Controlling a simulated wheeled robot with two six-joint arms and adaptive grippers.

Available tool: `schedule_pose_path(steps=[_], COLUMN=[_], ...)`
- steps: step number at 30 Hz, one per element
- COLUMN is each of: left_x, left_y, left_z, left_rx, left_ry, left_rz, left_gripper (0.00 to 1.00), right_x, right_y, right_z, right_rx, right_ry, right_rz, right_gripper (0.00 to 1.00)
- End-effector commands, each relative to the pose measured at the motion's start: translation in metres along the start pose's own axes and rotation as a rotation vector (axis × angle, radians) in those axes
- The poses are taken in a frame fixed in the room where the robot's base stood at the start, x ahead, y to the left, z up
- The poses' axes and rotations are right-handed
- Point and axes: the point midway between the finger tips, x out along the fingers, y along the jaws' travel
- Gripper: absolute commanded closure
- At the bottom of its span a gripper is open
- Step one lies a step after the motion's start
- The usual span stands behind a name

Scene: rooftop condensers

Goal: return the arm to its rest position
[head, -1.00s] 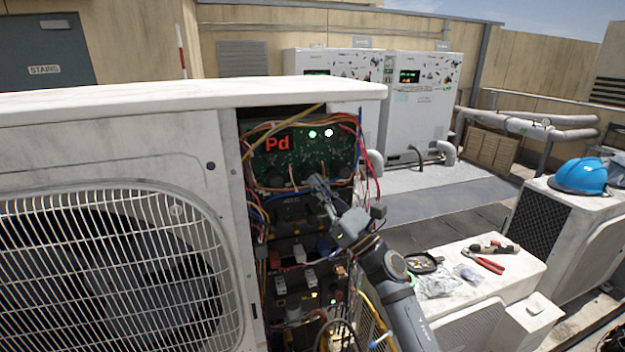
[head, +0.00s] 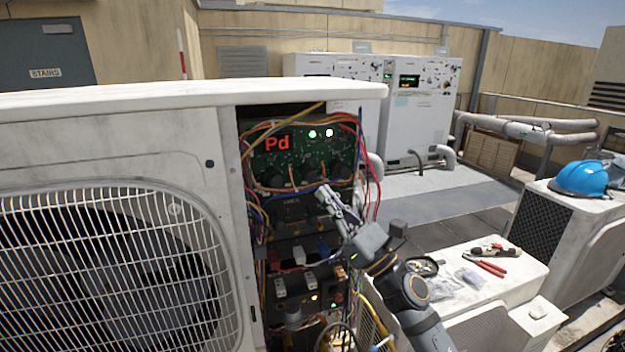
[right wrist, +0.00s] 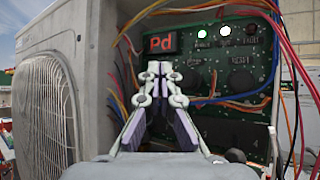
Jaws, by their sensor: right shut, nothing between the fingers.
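My right gripper (head: 324,192) is in front of the open electrical bay of the large white condenser (head: 110,100). It is shut with nothing between its fingers, and its arm comes up from the lower right. In the right wrist view the closed fingers (right wrist: 158,72) point at the green control board (right wrist: 225,65). The board also shows in the head view (head: 300,150), with a red "Pd" display (head: 277,143) and two lit lamps. The fingertips cover part of the board in the wrist view; I cannot tell the gap between them. My left gripper is not in view.
Loose coloured wires (head: 368,150) hang along the bay's right side, close to my right gripper. A white unit (head: 500,290) at lower right carries pliers (head: 490,268) and small parts. A blue helmet (head: 580,178) sits on another unit. Open floor (head: 420,205) lies beyond the arm.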

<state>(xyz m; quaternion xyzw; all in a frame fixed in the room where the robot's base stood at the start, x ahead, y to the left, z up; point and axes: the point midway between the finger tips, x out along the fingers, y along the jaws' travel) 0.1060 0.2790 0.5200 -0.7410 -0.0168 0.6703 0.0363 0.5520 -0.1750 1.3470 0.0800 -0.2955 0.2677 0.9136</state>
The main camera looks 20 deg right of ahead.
Motion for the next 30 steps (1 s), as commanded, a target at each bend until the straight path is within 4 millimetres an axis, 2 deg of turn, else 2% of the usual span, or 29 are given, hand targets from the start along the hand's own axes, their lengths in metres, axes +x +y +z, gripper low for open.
schedule_pose_path(steps=[5,7,9,11,13,16,18,21,24,30], left_x=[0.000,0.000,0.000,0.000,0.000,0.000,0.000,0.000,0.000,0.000], left_y=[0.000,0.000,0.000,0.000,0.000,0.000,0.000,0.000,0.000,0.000], left_z=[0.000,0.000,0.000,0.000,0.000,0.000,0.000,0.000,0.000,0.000], left_rx=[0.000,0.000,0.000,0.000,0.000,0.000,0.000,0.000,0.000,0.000], left_ry=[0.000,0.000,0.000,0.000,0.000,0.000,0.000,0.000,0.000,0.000], left_rz=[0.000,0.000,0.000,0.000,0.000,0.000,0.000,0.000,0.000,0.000], left_gripper=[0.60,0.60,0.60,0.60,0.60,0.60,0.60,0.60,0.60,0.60], right_x=[-0.001,-0.005,-0.018,-0.041,-0.082,-0.156,-0.208,-0.271,-0.320,-0.391], right_y=[-0.001,-0.008,-0.026,-0.048,-0.073,-0.087,-0.079,-0.054,-0.023,0.040], right_z=[0.000,-0.003,-0.009,-0.024,-0.052,-0.102,-0.132,-0.164,-0.181,-0.191], right_rx=[0.009,0.081,0.259,0.495,0.827,1.254,1.477,1.687,1.798,1.851], right_ry=[0.000,-0.001,-0.008,-0.023,-0.061,-0.152,-0.232,-0.352,-0.464,-0.673], right_rz=[-0.006,-0.057,-0.182,-0.354,-0.611,-1.000,-1.258,-1.583,-1.853,-2.302], right_gripper=[1.00,1.00,1.00,1.00,1.00,1.00,1.00,1.00,1.00,1.00])
